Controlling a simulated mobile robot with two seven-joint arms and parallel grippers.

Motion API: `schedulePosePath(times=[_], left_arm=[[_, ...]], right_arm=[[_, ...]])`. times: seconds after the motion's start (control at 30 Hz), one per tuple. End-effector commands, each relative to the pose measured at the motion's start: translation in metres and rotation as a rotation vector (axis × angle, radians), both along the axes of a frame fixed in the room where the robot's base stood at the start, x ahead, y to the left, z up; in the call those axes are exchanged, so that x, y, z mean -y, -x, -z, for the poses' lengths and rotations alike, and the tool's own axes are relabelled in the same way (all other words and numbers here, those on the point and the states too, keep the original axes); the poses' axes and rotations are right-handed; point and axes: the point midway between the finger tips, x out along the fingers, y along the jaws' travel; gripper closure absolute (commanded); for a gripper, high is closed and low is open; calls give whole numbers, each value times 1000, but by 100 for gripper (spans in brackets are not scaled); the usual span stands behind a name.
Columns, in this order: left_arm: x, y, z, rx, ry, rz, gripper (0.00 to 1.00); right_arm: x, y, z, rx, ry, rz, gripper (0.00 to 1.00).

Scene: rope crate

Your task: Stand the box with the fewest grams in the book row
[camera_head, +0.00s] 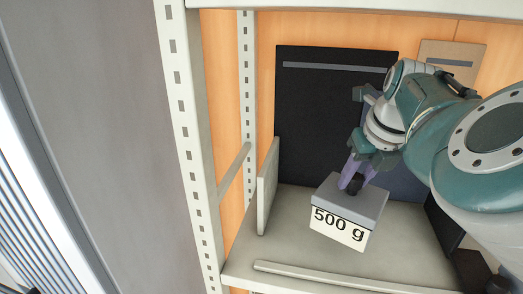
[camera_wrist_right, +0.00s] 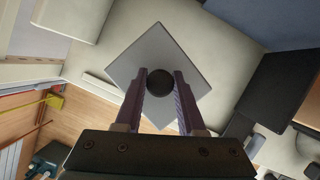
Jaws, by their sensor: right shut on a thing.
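A box labelled "500 g" (camera_head: 339,226) with a grey lid and a white front hangs tilted over the shelf in the head view. Its grey lid (camera_wrist_right: 151,48) and round black knob (camera_wrist_right: 159,83) show in the right wrist view. My right gripper (camera_head: 353,183) is shut on the knob, with its purple fingers (camera_wrist_right: 159,82) on both sides of it. A large black book (camera_head: 325,110) stands at the back of the shelf, and a tan book (camera_head: 452,58) stands right of it, partly hidden by my right arm. My left gripper is not in view.
The shelf board (camera_head: 240,259) has a low front lip (camera_head: 340,277). A pale upright panel (camera_head: 268,186) stands at the left, near the perforated post (camera_head: 190,130). A dark item (camera_head: 441,223) is at the right, partly hidden by my arm. Bare board shows left of the box.

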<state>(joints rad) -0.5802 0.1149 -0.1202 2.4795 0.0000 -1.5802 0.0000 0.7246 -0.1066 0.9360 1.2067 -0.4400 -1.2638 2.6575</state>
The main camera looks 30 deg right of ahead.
Motion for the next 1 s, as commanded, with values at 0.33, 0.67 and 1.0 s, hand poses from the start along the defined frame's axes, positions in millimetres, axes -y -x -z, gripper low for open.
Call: schedulePosePath(times=[0.33,0.67,1.0], left_arm=[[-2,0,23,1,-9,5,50],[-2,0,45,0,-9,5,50],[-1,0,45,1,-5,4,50]], right_arm=[[0,0,31,2,-1,1,100],[0,-1,58,3,1,0,100],[0,-1,58,3,1,0,100]])
